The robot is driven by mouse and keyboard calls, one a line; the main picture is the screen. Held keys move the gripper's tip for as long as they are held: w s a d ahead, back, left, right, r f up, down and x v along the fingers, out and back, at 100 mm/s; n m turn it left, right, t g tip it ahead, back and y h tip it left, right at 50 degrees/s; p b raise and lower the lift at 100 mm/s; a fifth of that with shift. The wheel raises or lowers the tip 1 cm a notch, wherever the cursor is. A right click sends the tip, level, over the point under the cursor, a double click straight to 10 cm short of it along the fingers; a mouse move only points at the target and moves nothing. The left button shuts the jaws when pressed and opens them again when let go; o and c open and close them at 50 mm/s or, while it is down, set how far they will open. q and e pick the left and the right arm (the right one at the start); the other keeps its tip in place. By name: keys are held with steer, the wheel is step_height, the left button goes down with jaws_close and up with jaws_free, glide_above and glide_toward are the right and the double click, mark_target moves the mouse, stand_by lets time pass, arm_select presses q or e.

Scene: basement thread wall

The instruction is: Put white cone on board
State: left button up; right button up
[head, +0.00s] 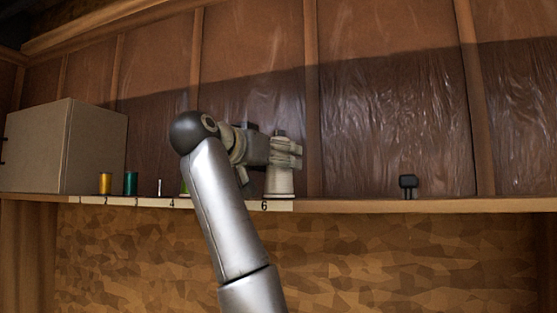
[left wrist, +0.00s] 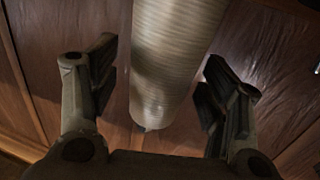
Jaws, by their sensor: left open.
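A pale, off-white cone of thread (head: 280,182) stands upright at the spot marked 6 on a light numbered board (head: 150,202) along the shelf's front edge. My left gripper (head: 289,150) is at the cone's upper part, and hides much of it in the head view. In the left wrist view the cone (left wrist: 172,60), with fine wound ridges, lies between the two spread fingers. Gaps show on both sides of it. The left gripper is open. My right gripper is in neither view.
Left of the arm stand a yellow spool (head: 105,183), a teal spool (head: 130,183) and a thin white one (head: 160,187); a green item is partly hidden. A cardboard-coloured box (head: 65,147) is far left. A small black object (head: 408,185) stands right; the shelf between is clear.

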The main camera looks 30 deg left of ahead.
arm_select(q)
steer(key=s, duration=1.1)
steer(key=shift+d+r, duration=0.2)
steer(key=shift+r, duration=0.15)
steer(key=shift+s+a, duration=0.1)
steer(key=shift+s, duration=0.05)
steer(key=shift+a+f, duration=0.1)
